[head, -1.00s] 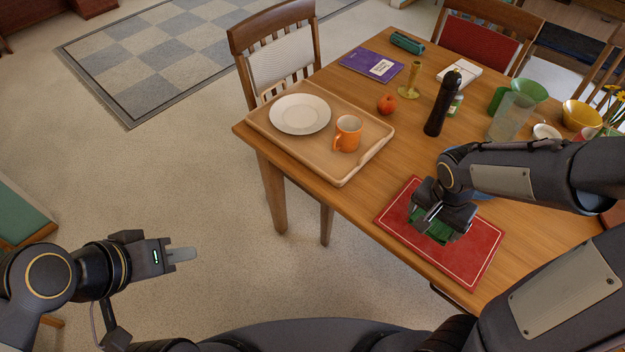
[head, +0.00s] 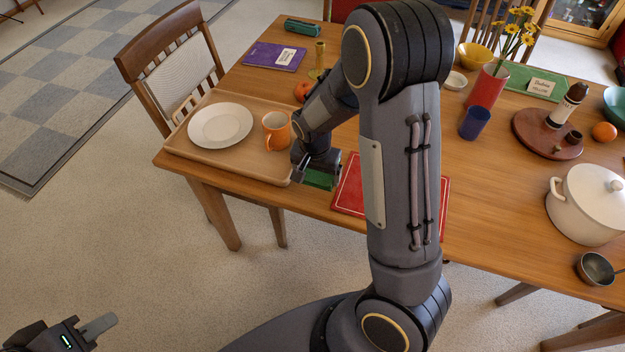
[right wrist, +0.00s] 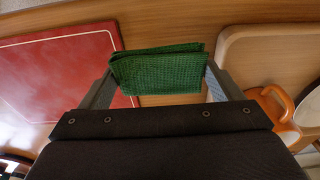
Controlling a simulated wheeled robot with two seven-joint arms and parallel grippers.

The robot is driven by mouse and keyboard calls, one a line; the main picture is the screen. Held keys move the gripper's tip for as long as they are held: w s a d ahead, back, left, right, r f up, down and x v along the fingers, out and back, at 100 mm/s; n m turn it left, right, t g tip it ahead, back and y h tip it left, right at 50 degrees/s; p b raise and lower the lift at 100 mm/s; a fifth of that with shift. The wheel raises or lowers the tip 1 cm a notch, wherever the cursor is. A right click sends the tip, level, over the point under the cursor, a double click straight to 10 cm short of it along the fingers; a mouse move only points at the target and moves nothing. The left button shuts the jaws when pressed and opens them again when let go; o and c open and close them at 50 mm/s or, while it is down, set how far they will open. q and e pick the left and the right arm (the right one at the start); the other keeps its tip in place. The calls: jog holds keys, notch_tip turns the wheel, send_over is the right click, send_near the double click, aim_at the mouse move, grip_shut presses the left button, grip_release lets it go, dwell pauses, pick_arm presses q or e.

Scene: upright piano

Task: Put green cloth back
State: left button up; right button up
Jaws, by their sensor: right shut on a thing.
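The green cloth (right wrist: 158,72) is folded and sits between the two fingers of my right gripper (right wrist: 160,85) in the right wrist view. In the head view the cloth (head: 320,180) shows under my right gripper (head: 318,168), which is shut on it. It is over the strip of table between the red placemat (head: 350,192) and the wooden tray (head: 190,148). I cannot tell whether the cloth touches the table. My left gripper (head: 92,330) is empty, low at the bottom left over the floor; its jaw opening is not clear.
The tray carries a white plate (head: 220,124) and an orange mug (head: 276,130). A purple book (head: 273,56) lies behind it. To the right are a blue cup (head: 475,122), a brown round board (head: 540,140) and a white pot (head: 590,203). My right arm hides the table's middle.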

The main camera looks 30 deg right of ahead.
aim_at(313, 180)
jog(key=shift+w+f, duration=0.65)
jog(key=shift+f, duration=0.05)
jog(key=shift+w+f, duration=0.15)
jog(key=shift+f, duration=0.8)
jog(key=shift+w+f, duration=0.1)
jog(key=shift+f, duration=0.8)
jog(key=shift+f, duration=0.2)
jog(key=o, duration=0.6)
jog(key=shift+o, duration=0.7)
jog(key=shift+r, duration=0.1)
